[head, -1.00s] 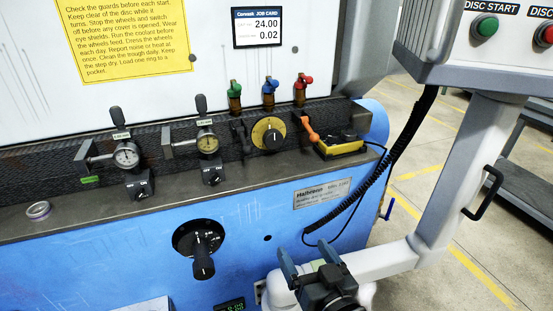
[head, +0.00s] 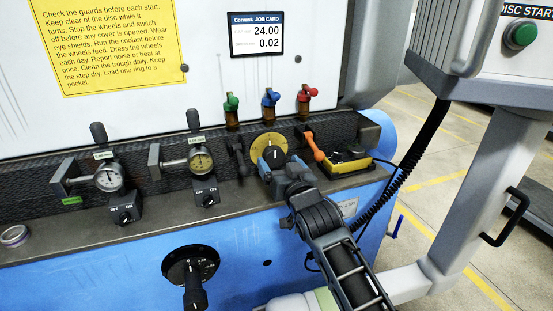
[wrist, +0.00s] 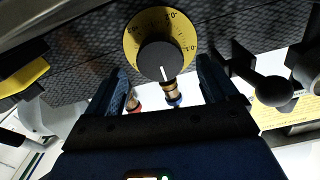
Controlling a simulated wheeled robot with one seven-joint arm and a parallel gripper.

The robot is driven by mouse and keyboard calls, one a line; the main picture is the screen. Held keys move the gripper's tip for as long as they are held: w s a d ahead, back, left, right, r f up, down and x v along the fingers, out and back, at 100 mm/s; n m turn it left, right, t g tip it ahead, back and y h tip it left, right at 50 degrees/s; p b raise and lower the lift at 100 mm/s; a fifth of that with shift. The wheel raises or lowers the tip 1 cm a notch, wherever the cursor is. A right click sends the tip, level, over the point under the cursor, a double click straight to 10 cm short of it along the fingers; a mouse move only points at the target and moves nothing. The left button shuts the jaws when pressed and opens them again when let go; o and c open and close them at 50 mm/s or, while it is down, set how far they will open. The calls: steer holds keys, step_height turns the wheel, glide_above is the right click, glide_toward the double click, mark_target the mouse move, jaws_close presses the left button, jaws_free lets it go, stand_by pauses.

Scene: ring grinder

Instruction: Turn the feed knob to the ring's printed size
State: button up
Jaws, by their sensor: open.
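The feed knob (head: 275,154) is black with a white pointer line, on a yellow dial (head: 257,147) on the dark machine rail. In the head view its pointer is roughly upright. In the wrist view the knob (wrist: 156,61) shows with part of the printed scale, whose numbers are hard to read. My gripper (head: 281,169) is open just in front of the knob. In the wrist view its two fingers stand on either side, apart from the knob. A small ring (head: 14,236) lies on the ledge at the far left; its print cannot be read.
A job card (head: 257,36) shows 24.00 and 0.02. Green, blue and red valves stand above the rail. An orange lever (head: 314,146) and a yellow box (head: 348,162) are close to the dial's right. Two gauges (head: 109,178) stand left. A black coiled cable hangs right.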

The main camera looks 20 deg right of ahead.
mark_target(272, 155)
steer(key=shift+w, duration=1.45)
steer(key=c, duration=1.1)
